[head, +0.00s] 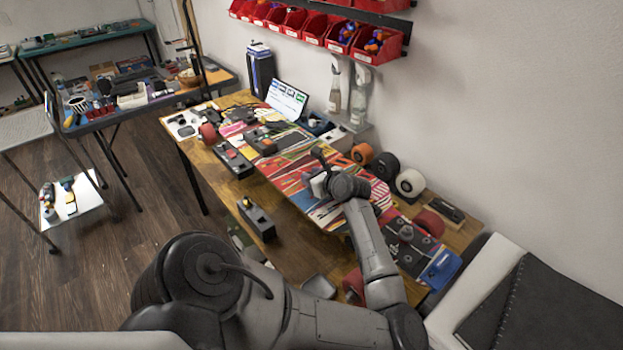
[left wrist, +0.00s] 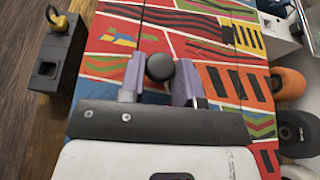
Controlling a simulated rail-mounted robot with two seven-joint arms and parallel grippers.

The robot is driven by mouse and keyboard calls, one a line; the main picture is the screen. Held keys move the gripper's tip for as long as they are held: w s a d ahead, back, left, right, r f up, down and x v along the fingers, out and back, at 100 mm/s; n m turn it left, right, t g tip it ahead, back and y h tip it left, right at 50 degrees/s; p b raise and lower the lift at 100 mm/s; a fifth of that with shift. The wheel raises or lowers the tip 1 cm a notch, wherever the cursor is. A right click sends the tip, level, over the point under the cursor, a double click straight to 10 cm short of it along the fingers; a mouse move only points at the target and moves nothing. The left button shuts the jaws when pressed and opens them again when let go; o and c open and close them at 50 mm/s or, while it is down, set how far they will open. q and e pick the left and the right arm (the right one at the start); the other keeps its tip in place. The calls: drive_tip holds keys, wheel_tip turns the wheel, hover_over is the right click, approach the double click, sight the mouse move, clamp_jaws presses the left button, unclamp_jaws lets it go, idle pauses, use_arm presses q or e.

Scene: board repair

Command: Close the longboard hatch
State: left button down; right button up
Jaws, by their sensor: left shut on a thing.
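The longboard (head: 290,168) lies lengthwise on the wooden workbench, its deck covered in red, blue, yellow and green patterns. It also shows in the left wrist view (left wrist: 215,50). My left gripper (head: 317,176) is over the middle of the deck. In the left wrist view its two grey fingers (left wrist: 160,80) are on either side of a round black knob (left wrist: 160,67), shut on it. Thin seams run across the deck near the knob. My gripper covers the deck in front of it, and I cannot tell how far the hatch is open. My right gripper is not in view.
Loose wheels, orange (head: 362,154), black (head: 385,166) and white (head: 409,182), stand along the wall side. A black block (head: 257,218) is at the bench's front edge. A laptop (head: 287,99) and spray bottles (head: 359,100) stand at the back. Red bins (head: 340,35) hang above.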

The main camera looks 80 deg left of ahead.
use_arm(q)
drive_tip(key=shift+f, duration=0.2)
drive_tip(key=c, duration=0.8)
unclamp_jaws()
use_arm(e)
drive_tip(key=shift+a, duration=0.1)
use_arm(q)
drive_tip(key=shift+r, duration=0.1)
drive_tip(key=v, duration=1.2)
drive_tip(key=shift+w+d+r, duration=0.15)
drive_tip(key=shift+d+r, duration=0.05)
drive_tip(key=shift+d, duration=0.05)
drive_tip(key=shift+w+d+r, duration=0.25)
drive_tip(key=shift+w+d, duration=0.05)
drive_tip(key=shift+d, duration=0.15)
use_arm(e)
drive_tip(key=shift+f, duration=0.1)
